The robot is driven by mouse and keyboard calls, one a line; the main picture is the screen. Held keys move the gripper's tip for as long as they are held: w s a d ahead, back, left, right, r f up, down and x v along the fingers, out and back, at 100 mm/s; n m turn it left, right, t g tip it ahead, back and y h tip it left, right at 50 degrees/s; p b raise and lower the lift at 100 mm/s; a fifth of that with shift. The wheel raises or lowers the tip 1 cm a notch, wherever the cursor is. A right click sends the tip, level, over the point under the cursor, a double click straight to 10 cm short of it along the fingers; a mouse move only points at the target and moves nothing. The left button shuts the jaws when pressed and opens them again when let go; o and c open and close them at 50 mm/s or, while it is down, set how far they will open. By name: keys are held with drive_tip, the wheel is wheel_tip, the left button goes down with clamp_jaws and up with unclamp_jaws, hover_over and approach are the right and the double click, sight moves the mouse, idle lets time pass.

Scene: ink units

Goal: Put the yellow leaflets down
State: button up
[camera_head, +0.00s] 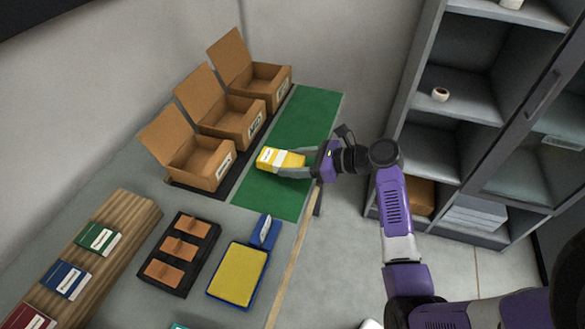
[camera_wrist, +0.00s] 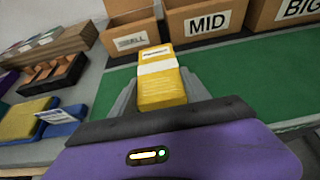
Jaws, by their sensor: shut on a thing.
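The yellow leaflets (camera_head: 281,158) are a bundle with a white band, held over the green mat (camera_head: 268,196) near the open cardboard boxes. My gripper (camera_head: 290,162) is shut on them. In the wrist view the leaflets (camera_wrist: 161,85) stick out between the two grey fingers, pointing at the gap between the box labelled MID (camera_wrist: 205,20) and a smaller box at its left (camera_wrist: 130,32), whose label is partly hidden. I cannot tell whether the leaflets touch the mat.
A box labelled BIG (camera_wrist: 290,12) stands at the right in the wrist view. A black tray with brown pieces (camera_head: 180,253), a blue-rimmed yellow pad (camera_head: 237,274) and a wooden block with booklets (camera_head: 125,215) lie at the left. Shelves (camera_head: 470,110) stand at the right. The mat around the gripper is clear.

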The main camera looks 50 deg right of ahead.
drive_tip(key=shift+f, duration=1.2)
drive_tip(key=shift+f, duration=0.1)
drive_tip(key=o, duration=1.7)
drive_tip(key=shift+c, duration=0.2)
drive_tip(key=v, duration=1.2)
